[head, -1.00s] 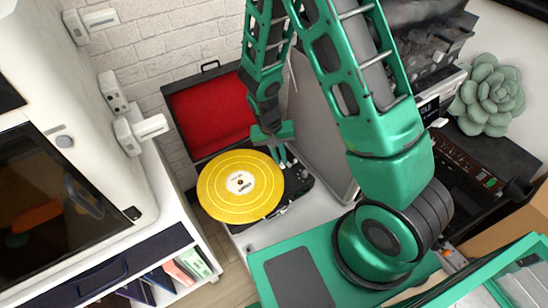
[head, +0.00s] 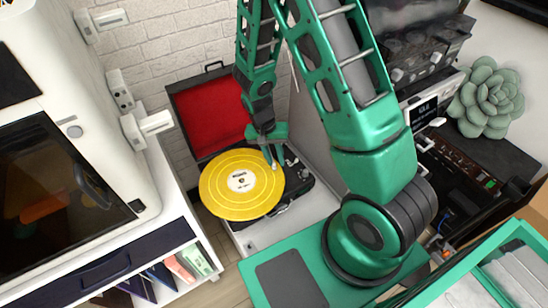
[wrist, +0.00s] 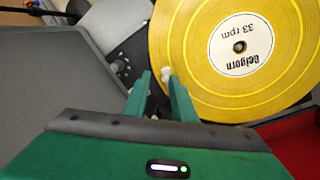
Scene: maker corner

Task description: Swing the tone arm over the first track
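The record player (head: 236,224) is an open case with a red-lined lid and a yellow record (head: 222,200) on its platter. In the wrist view the record (wrist: 200,85) fills the upper right. My gripper (head: 270,160) is low at the record's right edge, fingers pointing down. In the wrist view its two green fingers stand apart at the record's rim. A small pale end piece, apparently of the tone arm (wrist: 165,73), shows between the fingertips, nearer the right one. I cannot tell if it touches. The rest of the tone arm is mostly hidden.
A red-lined lid (head: 208,112) stands up behind the record. A grey panel (head: 310,135) rises just right of the player. A white cabinet with a dark window (head: 55,195) is on the left. Audio gear (head: 425,45) and a succulent (head: 485,105) are on the right.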

